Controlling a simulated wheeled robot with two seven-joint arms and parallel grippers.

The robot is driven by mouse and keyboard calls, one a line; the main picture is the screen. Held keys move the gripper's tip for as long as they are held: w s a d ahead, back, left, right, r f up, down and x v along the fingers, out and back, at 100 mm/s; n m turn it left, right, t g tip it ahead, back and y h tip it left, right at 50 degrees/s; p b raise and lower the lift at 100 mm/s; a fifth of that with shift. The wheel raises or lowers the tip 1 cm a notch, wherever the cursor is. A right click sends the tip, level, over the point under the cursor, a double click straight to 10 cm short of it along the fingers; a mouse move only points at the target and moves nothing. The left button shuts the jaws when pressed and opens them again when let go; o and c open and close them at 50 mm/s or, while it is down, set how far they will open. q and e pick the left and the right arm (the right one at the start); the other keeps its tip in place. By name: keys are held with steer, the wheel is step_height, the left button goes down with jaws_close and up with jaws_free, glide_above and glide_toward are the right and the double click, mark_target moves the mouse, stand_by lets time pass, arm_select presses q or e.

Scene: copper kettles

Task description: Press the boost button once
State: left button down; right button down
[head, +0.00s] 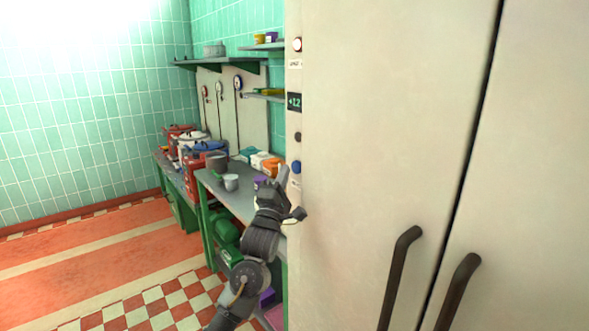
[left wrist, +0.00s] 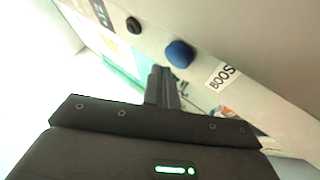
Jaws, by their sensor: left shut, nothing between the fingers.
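The boost button is a round blue knob (head: 296,167) low on the narrow side panel of a tall cream cabinet in the head view. In the left wrist view the blue button (left wrist: 179,54) sits beside a white label (left wrist: 222,77) reading "BOOS", the rest cut off. My left gripper (head: 284,172) is shut and empty, its fingertips just left of the button in the head view. In the left wrist view the closed fingers (left wrist: 161,72) point toward the panel just below and left of the button; I cannot tell whether they touch it. My right gripper is not in view.
The cream cabinet (head: 390,120) with dark door handles (head: 400,270) fills the right. Its panel also carries a display (head: 294,102), a dark knob (head: 298,137) and a pale button (head: 297,45). A green-legged bench with pots stands behind my left arm. Checkered floor is clear at left.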

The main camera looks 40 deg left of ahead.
arm_select(q)
steer(key=shift+w, duration=0.15)
stand_by(0.5)
steer(key=shift+w+d, duration=0.15)
steer(key=shift+w, duration=0.1)
steer(key=shift+w+d, duration=0.1)
steer(key=shift+w, duration=0.3)
stand_by(0.7)
steer(key=shift+s, duration=0.15)
steer(key=shift+s+a, duration=0.2)
steer(key=shift+s, duration=0.45)
steer(key=shift+s+p, duration=0.1)
steer(key=shift+p, duration=0.2)
steer(key=shift+s+a+p, duration=0.2)
steer(key=shift+s+a, duration=0.05)
steer(key=shift+s, duration=0.5)
steer(key=shift+s+a+p, duration=0.25)
steer(key=shift+s, duration=0.55)
steer(key=shift+s+a+p, duration=0.2)
steer(key=shift+s+a, duration=0.05)
steer(key=shift+s, duration=0.5)
